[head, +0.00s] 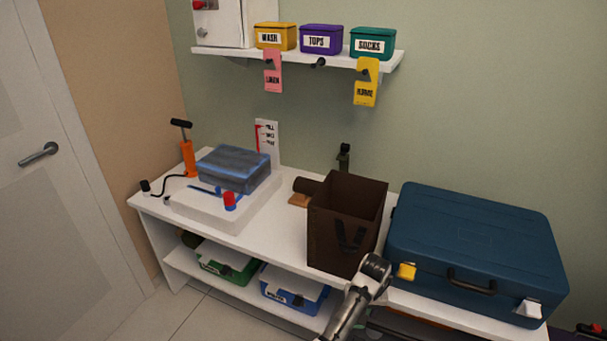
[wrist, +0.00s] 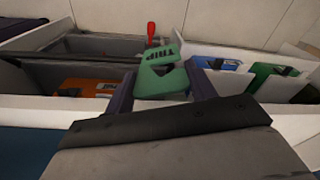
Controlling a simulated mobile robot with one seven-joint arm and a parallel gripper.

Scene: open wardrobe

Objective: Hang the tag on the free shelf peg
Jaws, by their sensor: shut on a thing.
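A green tag (wrist: 165,72) marked "TRIP" is between the two dark fingers of my gripper (wrist: 160,88) in the wrist view. The gripper is shut on it, and the fingers hide part of its sides. In the head view only my arm shows, at the bottom centre; the gripper and green tag cannot be made out there. The wall shelf (head: 345,59) has a bare dark middle peg (head: 318,63) under its front edge. A pink tag (head: 273,72) hangs on the left peg, and a yellow tag (head: 367,83) hangs at the right.
Yellow (head: 276,37), purple (head: 321,39) and teal (head: 372,42) boxes stand on the shelf. Below are a brown bag (head: 345,220) and a blue suitcase (head: 475,245). The wrist view shows an orange box (wrist: 82,87) and blue (wrist: 215,64) and green (wrist: 278,72) boxes in low compartments.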

